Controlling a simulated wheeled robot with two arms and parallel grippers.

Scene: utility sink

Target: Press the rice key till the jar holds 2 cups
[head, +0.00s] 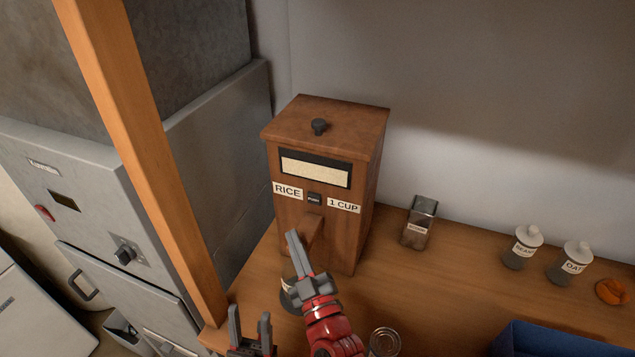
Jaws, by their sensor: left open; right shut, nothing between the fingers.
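A wooden rice dispenser (288,230) stands on the wooden counter, with a RICE label, a 1 CUP label and a pale window. Its small dark key (314,198) sits between the two labels and is in plain sight. A wooden spout (313,228) juts out below the key. A jar (289,300) stands below the spout, mostly hidden behind my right gripper, so its contents cannot be seen. My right gripper (293,236) is shut and empty, in front of the spout and below the key in the picture. My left gripper (249,316) is open and empty at the bottom edge.
A metal-topped canister (418,224) stands right of the dispenser. Two white-lidded jars, BEANS (522,250) and OATS (570,266), and an orange item (612,291) are further right. A tin (384,342) and a blue bin (550,340) are in front. A wooden post (150,150) rises at left.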

